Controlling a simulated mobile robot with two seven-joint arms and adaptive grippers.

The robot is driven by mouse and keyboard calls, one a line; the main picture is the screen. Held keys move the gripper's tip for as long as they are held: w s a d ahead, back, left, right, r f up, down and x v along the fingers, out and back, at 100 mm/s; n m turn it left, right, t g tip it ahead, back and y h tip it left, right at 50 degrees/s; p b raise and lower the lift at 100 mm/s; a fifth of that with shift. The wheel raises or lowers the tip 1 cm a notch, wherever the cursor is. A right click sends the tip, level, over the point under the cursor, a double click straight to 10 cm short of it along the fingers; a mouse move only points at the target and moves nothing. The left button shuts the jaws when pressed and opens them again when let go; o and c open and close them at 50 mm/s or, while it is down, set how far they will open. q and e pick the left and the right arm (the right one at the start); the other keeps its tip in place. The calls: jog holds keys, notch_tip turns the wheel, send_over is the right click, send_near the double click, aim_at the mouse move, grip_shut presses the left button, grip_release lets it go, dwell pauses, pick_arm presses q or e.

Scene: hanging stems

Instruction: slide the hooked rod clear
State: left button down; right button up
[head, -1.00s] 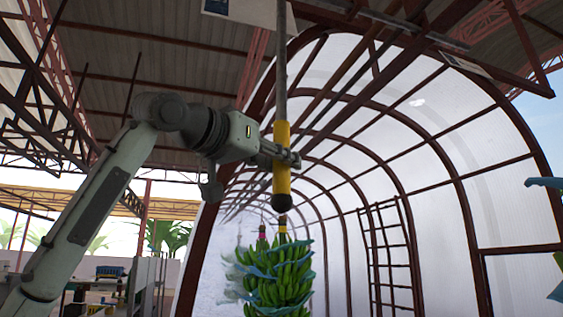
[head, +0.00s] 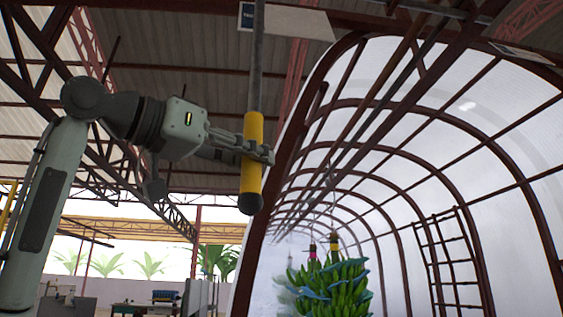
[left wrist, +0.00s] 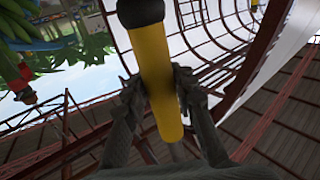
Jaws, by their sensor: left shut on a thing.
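The rod has a yellow grip (head: 252,165) with a black rounded lower end and a grey shaft (head: 257,60) that runs up out of the top of the head view. Its hooked end is out of view. My left gripper (head: 262,152) is shut around the yellow grip, which hangs nearly upright. In the left wrist view the fingers (left wrist: 163,92) close on both sides of the yellow grip (left wrist: 156,75). My right gripper is not in view.
Green banana bunches (head: 335,288) with blue wrapping hang beyond the rod, low in the head view. A tunnel of dark red arches (head: 400,160) with white sheeting stands to the right. A ladder-like frame (head: 452,265) is inside it. Overhead beams cross above.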

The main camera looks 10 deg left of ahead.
pick_arm(q)
jog(key=shift+a, duration=0.2)
jog(key=c, duration=1.6)
grip_release()
jog(key=o, duration=0.4)
jog(key=shift+s+a, duration=0.15)
jog(key=shift+a, duration=0.1)
jog(key=shift+d, duration=0.15)
jog(key=v, duration=1.2)
